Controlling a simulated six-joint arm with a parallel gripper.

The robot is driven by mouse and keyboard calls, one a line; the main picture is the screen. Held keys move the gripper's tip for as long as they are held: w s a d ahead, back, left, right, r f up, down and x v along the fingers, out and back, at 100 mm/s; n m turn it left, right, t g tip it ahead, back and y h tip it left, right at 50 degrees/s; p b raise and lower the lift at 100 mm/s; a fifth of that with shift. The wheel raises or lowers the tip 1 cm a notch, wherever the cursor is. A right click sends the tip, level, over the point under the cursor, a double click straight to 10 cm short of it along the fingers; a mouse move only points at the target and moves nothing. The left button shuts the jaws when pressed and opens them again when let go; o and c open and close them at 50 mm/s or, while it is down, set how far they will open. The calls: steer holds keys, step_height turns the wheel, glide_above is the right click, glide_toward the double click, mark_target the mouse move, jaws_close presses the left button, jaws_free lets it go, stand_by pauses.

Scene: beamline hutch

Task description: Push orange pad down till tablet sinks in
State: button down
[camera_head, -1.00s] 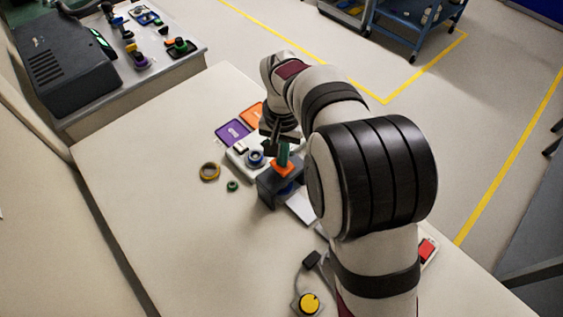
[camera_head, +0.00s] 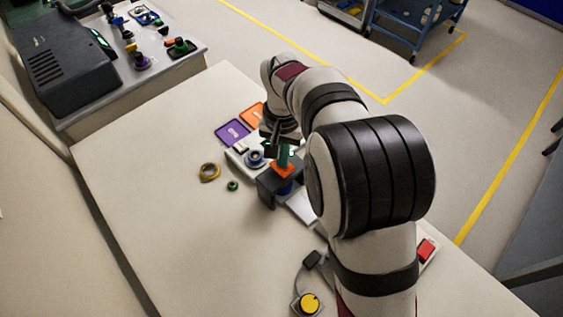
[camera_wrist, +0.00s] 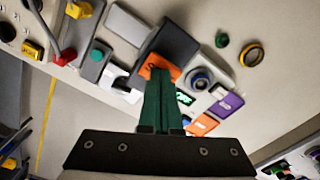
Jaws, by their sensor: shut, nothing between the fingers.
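The orange pad (camera_head: 283,169) sits on top of a dark grey press block (camera_head: 268,191) on the table. In the wrist view the pad (camera_wrist: 152,65) shows around the tips of my green fingers, on the dark block (camera_wrist: 178,42). My gripper (camera_head: 284,156) is shut and empty, pointing down, its fingertips at the pad and seemingly touching it. In the wrist view my gripper (camera_wrist: 160,72) covers part of the pad. I cannot make out the tablet; the space under the pad is mostly hidden by the block.
A blue ring (camera_head: 255,158) on a pale base stands beside the block. Purple (camera_head: 233,132) and orange (camera_head: 252,115) cards lie behind. A brass ring (camera_head: 209,172) and small green ring (camera_head: 232,186) lie left. A yellow button (camera_head: 309,303) is near the front. The left table is clear.

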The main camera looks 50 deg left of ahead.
steer(key=shift+r, duration=3.25)
steer(key=w+d+r+m, duration=0.2)
steer(key=d, duration=0.5)
steer(key=w+d+r+m, duration=0.1)
steer(key=w+d+r, duration=0.15)
steer(key=d, duration=0.35)
steer(key=s+d+r+m+y, duration=0.1)
steer(key=s+d+m, duration=0.15)
steer(key=d, duration=0.55)
steer(key=s+d+r+m, duration=0.1)
steer(key=s+d+m, duration=0.15)
steer(key=d, duration=0.55)
steer(key=s+d+f+m, duration=0.3)
steer(key=s+d, duration=0.4)
steer(key=s, duration=0.3)
steer(key=shift+d+f+m+y, duration=0.3)
steer(key=shift+f+y, duration=0.1)
